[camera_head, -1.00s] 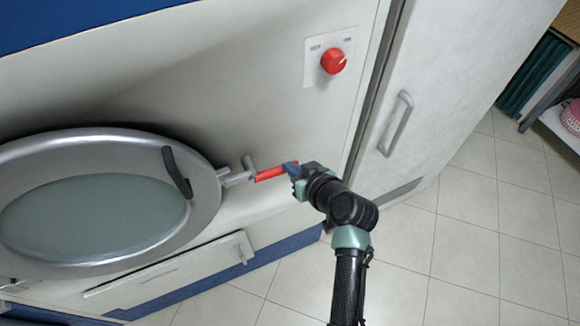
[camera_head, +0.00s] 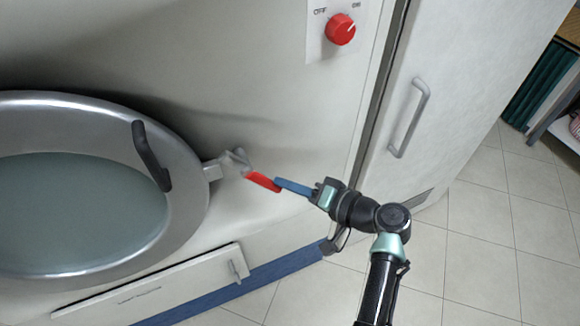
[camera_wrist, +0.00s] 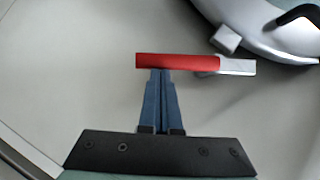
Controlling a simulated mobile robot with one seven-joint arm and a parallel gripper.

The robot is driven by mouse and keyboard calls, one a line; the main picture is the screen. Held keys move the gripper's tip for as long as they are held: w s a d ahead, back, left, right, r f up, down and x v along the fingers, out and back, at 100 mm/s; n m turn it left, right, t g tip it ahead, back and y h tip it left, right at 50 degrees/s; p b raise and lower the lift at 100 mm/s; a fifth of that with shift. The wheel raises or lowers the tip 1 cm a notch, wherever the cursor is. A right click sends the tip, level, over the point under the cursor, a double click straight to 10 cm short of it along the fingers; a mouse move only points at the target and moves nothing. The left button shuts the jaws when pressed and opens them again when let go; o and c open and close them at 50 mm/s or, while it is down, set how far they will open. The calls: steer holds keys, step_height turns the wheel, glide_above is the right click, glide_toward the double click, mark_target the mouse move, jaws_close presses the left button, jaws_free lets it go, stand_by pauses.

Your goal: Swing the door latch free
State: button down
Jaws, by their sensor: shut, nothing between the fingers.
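The latch has a red grip (camera_head: 262,182) on a grey metal arm (camera_head: 236,162) at the right edge of the round door (camera_head: 190,235). The grip slopes down to the right. My gripper (camera_head: 279,182) is at the grip's free end, with its blue fingers together and empty. In the wrist view the red grip (camera_wrist: 178,62) lies crosswise just past the tips of my gripper (camera_wrist: 161,72). The tips meet its near edge, left of its middle; I cannot tell whether they touch it.
A dark door handle (camera_head: 151,156) stands out from the door's rim. A red knob (camera_head: 340,29) is above. A flap with a small handle (camera_head: 236,270) is below. A cabinet with a grey handle (camera_head: 409,118) stands to the right, with open tiled floor (camera_head: 480,265) in front.

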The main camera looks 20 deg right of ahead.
steer(key=shift+a+f+m+t+y+b, duration=0.55)
steer(key=shift+a+f+m+y+b, duration=0.2)
steer(key=shift+a+m+b, duration=0.35)
steer(key=shift+a+f+m+t+y+b, duration=0.6)
steer(key=shift+a+f+m+b, duration=0.25)
steer(key=shift+m+b, duration=0.45)
